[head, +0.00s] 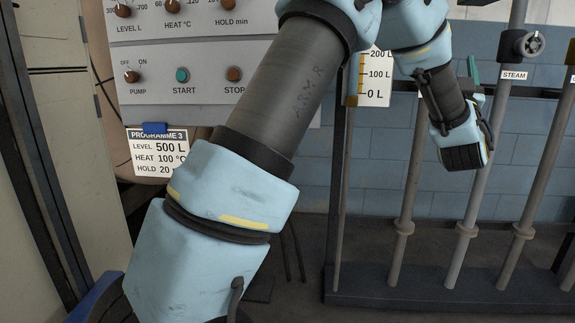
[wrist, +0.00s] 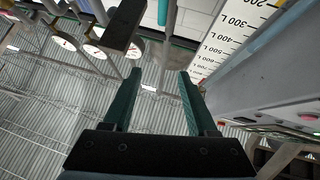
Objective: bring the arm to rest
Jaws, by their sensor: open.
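My gripper (wrist: 160,78) shows in the wrist view with its two teal fingers apart and nothing between them. The fingers point up toward the ceiling side of the picture. In the head view my blue-and-grey arm crosses from the bottom left to the top, then folds down at the upper right. A small teal sliver beside the folded part looks like a finger; the rest of the gripper is hidden there.
The control panel (head: 205,55) with knobs, START and STOP stands behind my arm. A PROGRAMME 3 card (head: 158,153) hangs below it. Upright pipes, one with a STEAM label (head: 514,75), stand at right. A level scale (wrist: 235,35) and round gauges (wrist: 97,50) show in the wrist view.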

